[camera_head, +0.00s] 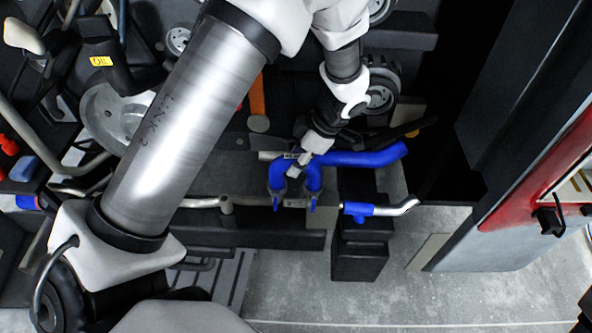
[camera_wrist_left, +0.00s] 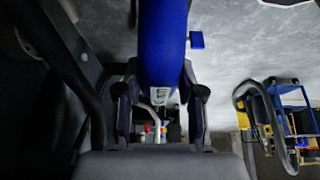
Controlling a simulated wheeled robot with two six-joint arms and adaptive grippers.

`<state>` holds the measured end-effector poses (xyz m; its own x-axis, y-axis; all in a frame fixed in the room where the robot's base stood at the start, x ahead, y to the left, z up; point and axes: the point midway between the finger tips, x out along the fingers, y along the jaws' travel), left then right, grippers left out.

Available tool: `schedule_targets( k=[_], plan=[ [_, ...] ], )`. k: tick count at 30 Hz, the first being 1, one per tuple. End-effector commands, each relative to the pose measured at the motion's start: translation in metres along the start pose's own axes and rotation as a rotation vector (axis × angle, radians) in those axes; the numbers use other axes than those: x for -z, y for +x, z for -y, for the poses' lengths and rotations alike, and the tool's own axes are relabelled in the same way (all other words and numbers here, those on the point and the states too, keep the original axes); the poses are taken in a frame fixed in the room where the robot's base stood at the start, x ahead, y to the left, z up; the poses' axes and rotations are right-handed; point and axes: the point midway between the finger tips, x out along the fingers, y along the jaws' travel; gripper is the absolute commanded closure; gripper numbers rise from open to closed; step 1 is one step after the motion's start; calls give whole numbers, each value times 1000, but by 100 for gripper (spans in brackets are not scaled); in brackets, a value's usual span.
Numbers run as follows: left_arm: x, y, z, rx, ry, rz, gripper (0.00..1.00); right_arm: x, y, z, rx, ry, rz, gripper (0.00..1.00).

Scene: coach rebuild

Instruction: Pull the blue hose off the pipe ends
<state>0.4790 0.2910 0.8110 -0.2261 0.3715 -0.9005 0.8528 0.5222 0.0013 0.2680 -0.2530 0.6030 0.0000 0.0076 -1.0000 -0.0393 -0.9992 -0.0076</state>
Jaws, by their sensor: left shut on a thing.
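The blue hose (camera_head: 365,157) runs to the right behind my left gripper and ends at an open-looking tip. In the left wrist view the blue hose (camera_wrist_left: 163,45) comes down from the top between my dark fingers. My left gripper (camera_head: 295,199) is shut on it; it also shows in the left wrist view (camera_wrist_left: 159,97). A bare metal pipe end (camera_head: 268,155) shows just left of the hose. Another metal pipe (camera_head: 404,207) carries a short blue sleeve (camera_head: 358,209) to the right of the gripper. The grip contact is partly hidden. My right gripper is not in view.
A dark block (camera_head: 360,258) stands below the blue sleeve. A long metal pipe (camera_head: 200,203) runs leftward behind my arm. A red and grey cabinet (camera_head: 520,210) stands at the right. The grey floor (camera_head: 300,285) in front is clear.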

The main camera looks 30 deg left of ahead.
Motion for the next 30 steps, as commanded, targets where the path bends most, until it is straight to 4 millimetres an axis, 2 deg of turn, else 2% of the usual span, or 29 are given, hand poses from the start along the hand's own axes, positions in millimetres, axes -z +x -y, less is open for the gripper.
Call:
schedule_targets(
  k=[18,30],
  plan=[
    [20,-41,0,1,-1,-1,100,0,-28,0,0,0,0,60],
    [20,-41,0,1,0,-1,100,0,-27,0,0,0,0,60]
  ],
)
